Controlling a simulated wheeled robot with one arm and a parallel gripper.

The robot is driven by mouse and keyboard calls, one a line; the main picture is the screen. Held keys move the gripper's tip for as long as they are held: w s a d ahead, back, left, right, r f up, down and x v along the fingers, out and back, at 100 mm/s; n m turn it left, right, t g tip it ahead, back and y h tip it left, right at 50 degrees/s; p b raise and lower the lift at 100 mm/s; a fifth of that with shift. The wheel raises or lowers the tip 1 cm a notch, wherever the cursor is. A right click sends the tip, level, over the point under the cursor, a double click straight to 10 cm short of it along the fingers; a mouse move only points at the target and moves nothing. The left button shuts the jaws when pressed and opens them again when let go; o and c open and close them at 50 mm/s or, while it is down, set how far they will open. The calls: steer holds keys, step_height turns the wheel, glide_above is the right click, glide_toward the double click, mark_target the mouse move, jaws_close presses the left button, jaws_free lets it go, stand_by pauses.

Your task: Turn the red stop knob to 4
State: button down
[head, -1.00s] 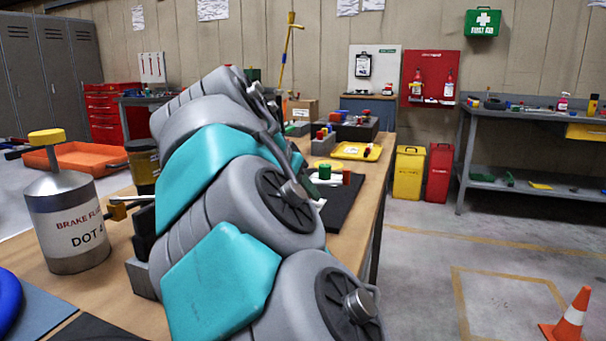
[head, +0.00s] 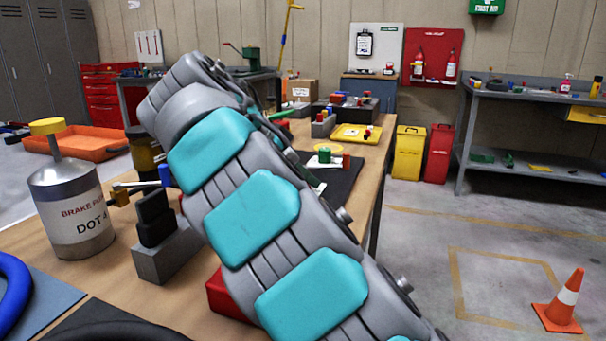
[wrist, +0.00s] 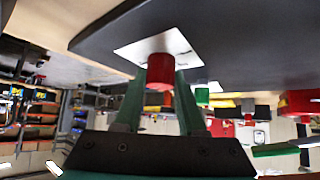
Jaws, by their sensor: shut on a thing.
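The red knob (wrist: 160,72) stands out from a white plate (wrist: 140,48) on a dark board (wrist: 240,38) in the wrist view. My gripper (wrist: 160,90) has its two green fingers at the sides of the knob and is shut on it. No numbers or pointer mark can be read on the plate, so the knob's setting cannot be told. The dark board (head: 343,180) shows there to the right of the arm.
A green round piece (head: 325,155) and a red block (head: 346,163) are on the board's far part. A yellow tray (head: 357,133) lies beyond. A brake fluid can (head: 72,210) and a grey block (head: 165,255) stand left of my arm. The floor to the right is open, with a cone (head: 562,300).

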stand_by(0.4)
steer(key=shift+c, duration=2.4)
jaws_free()
steer(key=shift+d+n+t+y, duration=0.1)
steer(key=shift+n+t+y, duration=0.2)
steer(key=shift+n, duration=0.3)
